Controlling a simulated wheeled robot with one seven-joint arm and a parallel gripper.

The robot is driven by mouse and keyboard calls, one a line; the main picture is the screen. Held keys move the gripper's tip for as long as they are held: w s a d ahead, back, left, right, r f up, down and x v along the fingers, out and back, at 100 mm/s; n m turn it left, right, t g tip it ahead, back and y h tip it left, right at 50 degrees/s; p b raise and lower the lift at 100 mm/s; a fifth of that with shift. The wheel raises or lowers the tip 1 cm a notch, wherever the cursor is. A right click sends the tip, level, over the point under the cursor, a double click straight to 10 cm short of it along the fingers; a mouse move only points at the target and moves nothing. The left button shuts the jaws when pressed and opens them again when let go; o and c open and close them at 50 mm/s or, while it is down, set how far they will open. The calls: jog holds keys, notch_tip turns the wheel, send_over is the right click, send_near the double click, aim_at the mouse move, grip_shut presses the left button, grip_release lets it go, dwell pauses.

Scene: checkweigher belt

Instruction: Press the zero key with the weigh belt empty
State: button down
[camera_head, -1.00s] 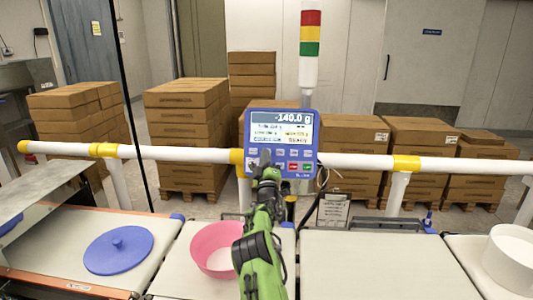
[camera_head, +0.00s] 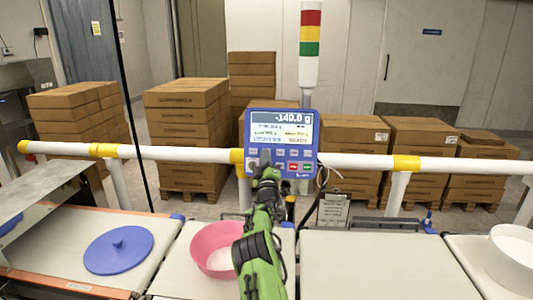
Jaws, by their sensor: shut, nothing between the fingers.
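The blue weigh indicator (camera_head: 281,141) is mounted at the white and yellow rail. Its display reads -140.0 g, and smaller text below is too blurred to read surely. Two rows of keys sit under the screen; which one is the zero key I cannot read. My gripper (camera_head: 265,157) is shut at the lower left part of the key panel and hides some keys there. Whether it touches a key I cannot tell. The belt below (camera_head: 190,235) carries a pink bowl (camera_head: 215,248) with white contents, partly behind my arm. The belt to its right (camera_head: 350,265) is bare.
A blue lid (camera_head: 118,250) lies on the left belt. A white round tub (camera_head: 510,258) stands at the far right. The rail (camera_head: 200,154) crosses behind the belts. A signal tower (camera_head: 310,48) stands behind the indicator. Stacked cartons (camera_head: 185,135) are at the back.

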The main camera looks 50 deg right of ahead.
jog(key=shift+w+d+f+b, duration=0.15)
jog(key=shift+w+d+b, duration=0.1)
jog(key=shift+d+b, duration=0.1)
jog(key=shift+w+d+f, duration=0.1)
jog(key=shift+w+d, duration=0.1)
jog(key=shift+d, duration=0.1)
dwell(0.5)
jog(key=shift+s+a+b, duration=0.15)
jog(key=shift+a+b, duration=0.15)
jog(key=shift+b, duration=0.4)
jog(key=shift+s+a+r+b, duration=0.2)
jog(key=shift+s+a+b, duration=0.1)
jog(key=shift+a, duration=0.05)
